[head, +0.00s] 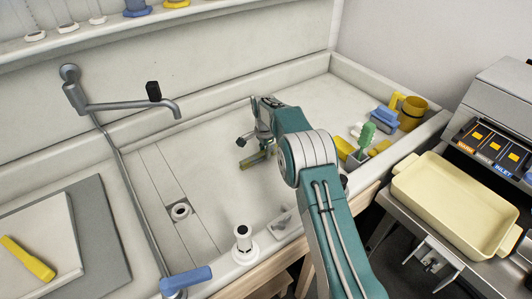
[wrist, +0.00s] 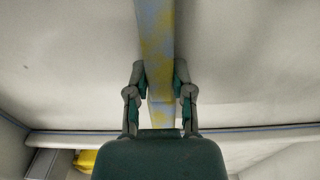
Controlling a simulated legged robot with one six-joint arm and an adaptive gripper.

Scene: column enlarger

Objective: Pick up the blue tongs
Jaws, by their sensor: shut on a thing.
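My gripper (wrist: 160,88) is shut on the blue tongs (wrist: 155,40), which show in the wrist view as a long, flat, pale blue-grey strip with yellow patches. The strip runs from between the fingers up to the top edge of that view. In the head view my gripper (head: 258,135) is low over the wide pale sink. A short olive-yellow piece (head: 254,160) shows just below it there, and my arm and fingers hide the rest. I cannot tell whether the tongs touch the sink floor.
The sink's right end holds a yellow mug (head: 413,113), a blue brush (head: 384,118) and a green-topped item (head: 366,138). A faucet (head: 130,104) reaches over the sink's left part. A cream tray (head: 455,203) stands outside at right. The sink floor around my gripper is mostly clear.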

